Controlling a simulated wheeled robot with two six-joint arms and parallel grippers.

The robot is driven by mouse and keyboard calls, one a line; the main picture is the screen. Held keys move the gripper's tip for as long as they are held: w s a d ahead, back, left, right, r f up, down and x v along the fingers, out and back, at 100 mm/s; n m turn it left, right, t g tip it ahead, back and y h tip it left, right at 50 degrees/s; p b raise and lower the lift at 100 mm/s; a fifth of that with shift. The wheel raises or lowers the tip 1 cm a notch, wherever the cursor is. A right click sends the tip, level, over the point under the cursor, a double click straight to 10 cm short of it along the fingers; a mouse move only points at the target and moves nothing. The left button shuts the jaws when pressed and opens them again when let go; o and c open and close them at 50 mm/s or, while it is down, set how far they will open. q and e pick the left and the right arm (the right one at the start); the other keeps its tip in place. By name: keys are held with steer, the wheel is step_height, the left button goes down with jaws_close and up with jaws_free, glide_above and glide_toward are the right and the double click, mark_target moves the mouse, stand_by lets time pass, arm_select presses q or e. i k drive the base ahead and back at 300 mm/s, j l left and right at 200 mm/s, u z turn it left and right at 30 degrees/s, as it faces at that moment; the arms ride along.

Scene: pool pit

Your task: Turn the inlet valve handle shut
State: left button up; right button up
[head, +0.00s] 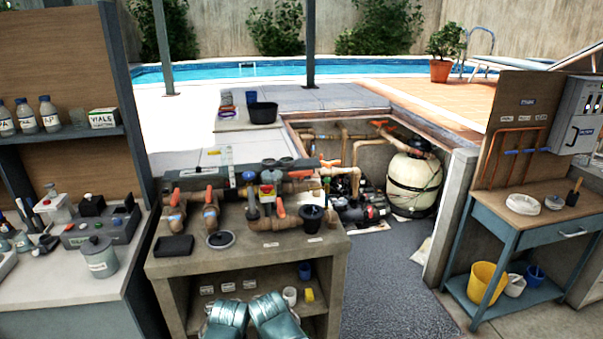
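Several valves with orange handles sit in tan pipework on the bench in front of me. Two handles stand upright on the left, the far left handle (175,197) and the handle beside it (209,194). Another orange handle (280,211) is at the middle right of the bench. In the pit behind, an orange handle (379,123) sits on the pipes near the filter tank (412,184). I cannot read which one is the inlet valve. Teal parts of my arms show at the bottom centre; no fingertips of either gripper are visible.
The bench top (282,254) also holds a black tray (174,246), a round lid (220,240) and a black cup (311,218). A bottle shelf (75,134) stands left, a blue worktable (483,213) right. Grey floor (385,290) is clear between bench and worktable.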

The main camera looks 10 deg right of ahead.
mark_target(300, 175)
steer(key=i+l+z, duration=0.15)
steer(key=i+l, duration=0.55)
steer(key=l, duration=0.25)
steer(key=i+l+z, duration=0.2)
steer(key=i+l, duration=0.55)
steer(key=i+l+z, duration=0.1)
steer(key=i+l, duration=0.15)
steer(key=i, duration=0.25)
